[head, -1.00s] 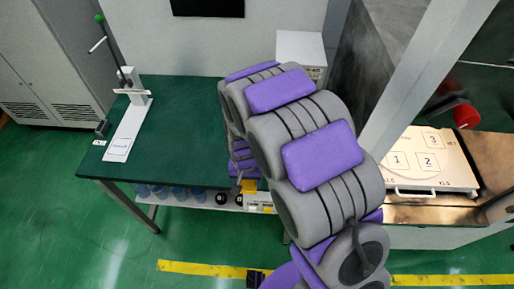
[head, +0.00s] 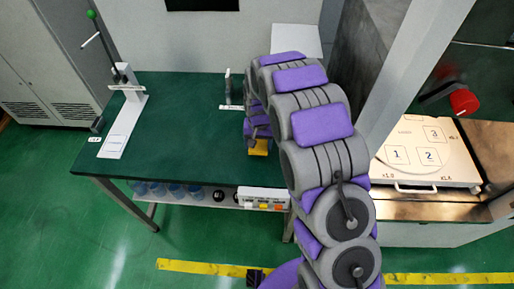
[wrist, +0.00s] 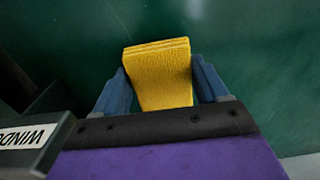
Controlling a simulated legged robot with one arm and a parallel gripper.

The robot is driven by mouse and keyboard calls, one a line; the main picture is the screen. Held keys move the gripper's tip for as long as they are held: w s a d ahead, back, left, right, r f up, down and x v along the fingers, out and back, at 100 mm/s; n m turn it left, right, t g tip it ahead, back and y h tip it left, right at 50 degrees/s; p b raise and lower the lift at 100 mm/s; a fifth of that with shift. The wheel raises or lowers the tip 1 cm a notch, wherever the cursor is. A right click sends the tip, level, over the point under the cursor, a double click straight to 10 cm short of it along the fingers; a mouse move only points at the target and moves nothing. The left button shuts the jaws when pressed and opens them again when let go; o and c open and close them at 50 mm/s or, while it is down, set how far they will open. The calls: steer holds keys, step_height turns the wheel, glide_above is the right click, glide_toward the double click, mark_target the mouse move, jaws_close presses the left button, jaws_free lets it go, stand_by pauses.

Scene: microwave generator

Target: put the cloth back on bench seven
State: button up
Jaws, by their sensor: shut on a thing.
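The folded yellow cloth (head: 258,148) shows just below my purple-padded wrist, in front of the green bench top (head: 180,110), toward its right end. In the wrist view the cloth (wrist: 160,75) sits between the two blue fingers of my gripper (wrist: 160,88), which is shut on it. Dark green surface lies beyond the cloth there; I cannot tell its height above the bench. No readable number seven shows on the bench. My arm hides the bench's right end.
A white lever device (head: 124,115) stands on the bench's left. A small upright plate (head: 228,86) stands near the back. A shelf below holds blue items (head: 165,189) and a white box (head: 262,198). A numbered white panel (head: 425,160) is at right. The bench middle is clear.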

step_height(320, 180, down, 3)
steer(key=shift+r+b, duration=0.15)
steer(key=shift+b, duration=0.2)
steer(key=shift+a, duration=0.85)
steer(key=o, duration=0.7)
steer(key=shift+a, duration=0.1)
steer(key=shift+c, duration=0.2)
steer(key=shift+o, duration=1.4)
steer(key=shift+d, duration=0.45)
steer(key=shift+o, duration=0.4)
steer(key=shift+d, duration=0.35)
steer(key=shift+a+r, duration=0.35)
steer(key=shift+a, duration=0.15)
steer(key=r+p, duration=0.1)
steer(key=r, duration=0.6)
steer(key=r+p, duration=0.1)
steer(key=r, duration=0.2)
steer(key=shift+d+r+p, duration=0.2)
steer(key=shift+d+p, duration=0.1)
steer(key=shift+w+r, duration=0.1)
steer(key=shift+r, duration=0.25)
steer(key=shift+a+r, duration=0.15)
steer(key=shift+a, duration=0.15)
